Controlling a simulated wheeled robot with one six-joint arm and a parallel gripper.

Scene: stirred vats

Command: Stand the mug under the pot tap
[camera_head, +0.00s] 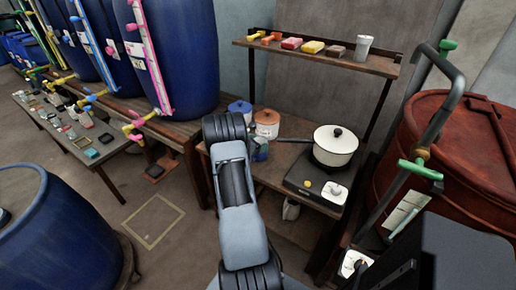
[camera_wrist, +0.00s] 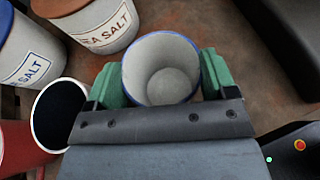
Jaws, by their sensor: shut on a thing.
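My gripper (camera_wrist: 160,78) is shut on a grey-white mug (camera_wrist: 168,84) with a blue rim. Its green fingers press on opposite sides, and the mug looks empty from above; no handle shows. In the head view my arm hides most of the gripper (camera_head: 260,150), low over the wooden bench left of the hot plate. A white pot (camera_head: 335,150) with a lid stands on the black hot plate (camera_head: 318,189). A pipe with green-handled taps (camera_head: 420,169) stands at the red-brown vat at right. I cannot tell which tap is the pot tap.
Two salt jars, blue-lidded (camera_head: 240,108) and orange-lidded (camera_head: 267,122), stand behind the gripper. A red, dark-inside vessel (camera_wrist: 55,112) is close left of the mug. A shelf (camera_head: 315,55) overhangs the bench. Blue barrels (camera_head: 185,50) stand at left.

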